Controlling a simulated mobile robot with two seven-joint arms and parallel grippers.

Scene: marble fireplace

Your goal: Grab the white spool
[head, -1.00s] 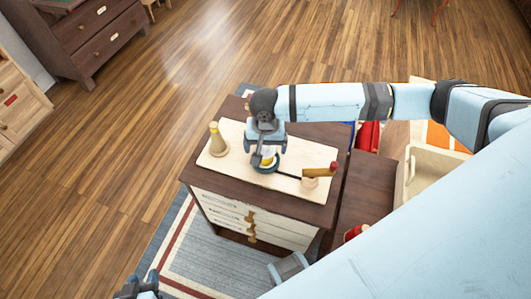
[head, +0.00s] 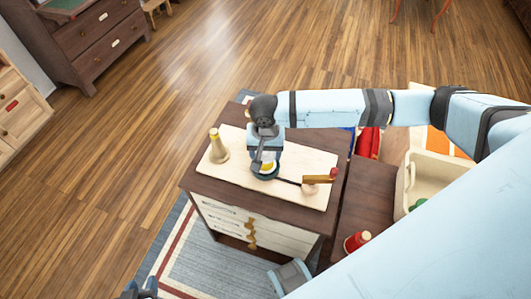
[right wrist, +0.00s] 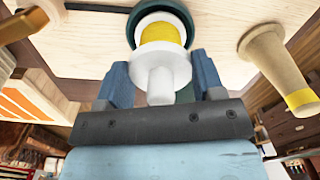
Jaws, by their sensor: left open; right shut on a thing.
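The white spool (right wrist: 160,60) has yellow thread and stands over a dark green round dish (right wrist: 185,22) in the right wrist view. Whether it touches the dish is hard to tell. In the head view the spool (head: 267,166) is mostly hidden by my right gripper (head: 265,158). The fingers of the right gripper (right wrist: 160,80) are on both sides of the spool's lower end and shut on it. My left gripper (head: 140,290) shows only in part at the bottom edge, open and far from the spool.
The dish rests on a pale board (head: 235,170) on a dark brown cabinet (head: 305,217). A cone-shaped wooden piece (head: 218,152) stands left; a wooden piece with a red end (head: 318,180) lies right. A cream bin (head: 440,170) and red spool (head: 356,242) are further right.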

